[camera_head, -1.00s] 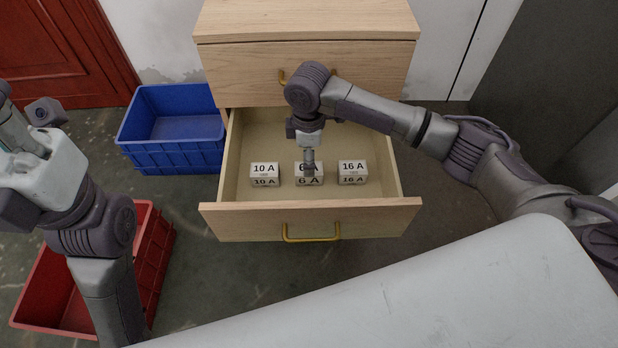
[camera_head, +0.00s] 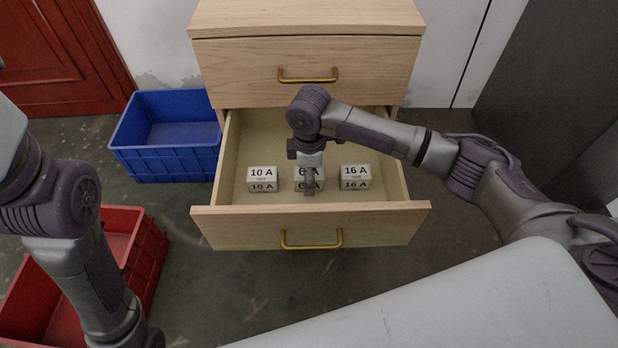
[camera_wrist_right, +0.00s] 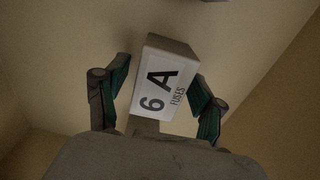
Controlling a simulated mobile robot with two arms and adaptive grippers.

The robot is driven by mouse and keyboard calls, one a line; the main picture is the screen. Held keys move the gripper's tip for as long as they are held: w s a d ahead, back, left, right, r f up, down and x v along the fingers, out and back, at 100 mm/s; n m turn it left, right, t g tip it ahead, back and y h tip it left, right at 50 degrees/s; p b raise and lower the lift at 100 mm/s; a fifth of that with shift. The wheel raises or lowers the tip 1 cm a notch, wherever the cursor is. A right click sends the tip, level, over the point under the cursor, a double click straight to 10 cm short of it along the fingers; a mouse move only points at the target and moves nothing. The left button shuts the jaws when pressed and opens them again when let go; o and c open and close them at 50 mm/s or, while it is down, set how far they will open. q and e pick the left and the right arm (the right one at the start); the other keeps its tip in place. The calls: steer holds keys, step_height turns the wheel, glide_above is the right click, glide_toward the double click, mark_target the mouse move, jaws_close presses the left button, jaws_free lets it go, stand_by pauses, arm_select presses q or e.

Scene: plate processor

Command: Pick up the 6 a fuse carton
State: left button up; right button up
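The 6 A fuse carton (camera_head: 300,185) is a small white box with black print in the open drawer, between two similar cartons. In the head view my right gripper (camera_head: 309,190) comes down over it and hides part of its label. In the right wrist view the carton (camera_wrist_right: 163,88) lies between the two fingers of my right gripper (camera_wrist_right: 160,95). The fingers are spread, with a gap visible at the left side; contact on the right side is unclear. My left arm is at the left edge of the head view, with its gripper out of frame.
The 10 A carton (camera_head: 262,179) stands to the left and the 16 A carton (camera_head: 355,177) to the right. The drawer front (camera_head: 250,228) and side walls surround them. A blue crate (camera_head: 165,160) and a red crate (camera_head: 150,265) stand on the floor at the left.

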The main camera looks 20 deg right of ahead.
steer(key=c, duration=1)
steer(key=shift+r, duration=0.15)
